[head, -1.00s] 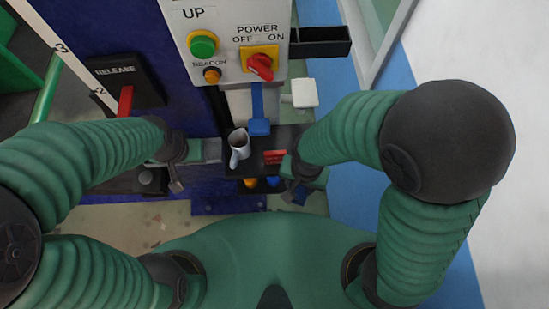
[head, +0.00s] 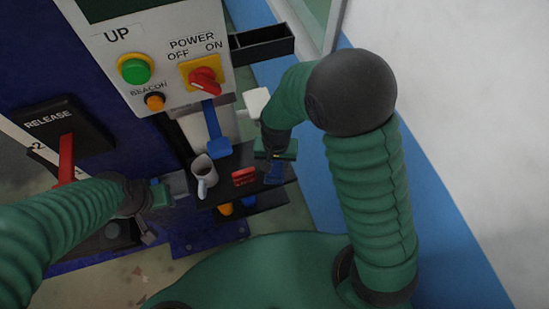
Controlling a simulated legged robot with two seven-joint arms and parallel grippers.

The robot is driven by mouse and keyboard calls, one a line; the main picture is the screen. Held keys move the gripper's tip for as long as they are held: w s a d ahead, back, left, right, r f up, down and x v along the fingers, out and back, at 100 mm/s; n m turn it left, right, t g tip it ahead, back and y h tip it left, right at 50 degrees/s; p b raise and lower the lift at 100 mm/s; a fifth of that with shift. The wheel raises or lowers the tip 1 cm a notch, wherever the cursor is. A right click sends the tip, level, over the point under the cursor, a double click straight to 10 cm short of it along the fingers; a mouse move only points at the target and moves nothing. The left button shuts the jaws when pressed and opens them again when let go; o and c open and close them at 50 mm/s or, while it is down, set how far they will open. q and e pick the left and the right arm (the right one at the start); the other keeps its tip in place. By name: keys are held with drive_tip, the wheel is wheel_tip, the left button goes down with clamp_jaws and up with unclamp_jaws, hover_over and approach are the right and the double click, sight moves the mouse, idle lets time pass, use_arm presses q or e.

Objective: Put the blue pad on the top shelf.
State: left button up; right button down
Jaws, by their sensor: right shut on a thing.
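The top shelf (head: 222,191) is a small dark ledge on the blue column. A white mug (head: 202,175) and a red block (head: 244,177) stand on it. My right gripper (head: 275,162) is shut on the blue pad (head: 275,174), at the right end of the top shelf. The pad sticks out below the fingers; I cannot tell whether it touches the shelf. My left gripper (head: 163,194) is left of the shelf, close to its edge; its fingers are too small to read.
A lower shelf (head: 262,206) holds an orange item (head: 225,209) and a blue item (head: 249,202). A blue paddle-like tool (head: 216,135) hangs above the top shelf. A control panel (head: 150,40), a red release lever (head: 66,160) and a black tray (head: 262,45) are nearby.

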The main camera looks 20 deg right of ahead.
drive_tip(key=w, duration=0.2)
drive_tip(key=shift+w+d+f, duration=0.1)
drive_tip(key=shift+w+d, duration=0.25)
drive_tip(key=shift+w+d+f, duration=0.1)
drive_tip(key=shift+w+f, duration=0.1)
drive_tip(key=shift+w, duration=0.05)
wheel_tip(320, 180, down, 3)
drive_tip(key=shift+d+f, duration=0.1)
drive_tip(key=shift+f, duration=0.05)
drive_tip(key=c, duration=0.7)
unclamp_jaws()
drive_tip(key=shift+c, duration=0.2)
drive_tip(key=r, duration=0.8)
drive_tip(key=shift+s+d+r, duration=0.2)
drive_tip(key=shift+s+d, duration=0.1)
drive_tip(key=shift+s, duration=0.05)
drive_tip(key=s+d+r+n+t, duration=0.2)
drive_tip(key=s+d+r+n, duration=0.2)
drive_tip(key=s, duration=0.4)
drive_tip(key=shift+s+d+r, duration=0.35)
drive_tip(key=shift+d+r, duration=0.3)
drive_tip(key=shift+d, duration=0.4)
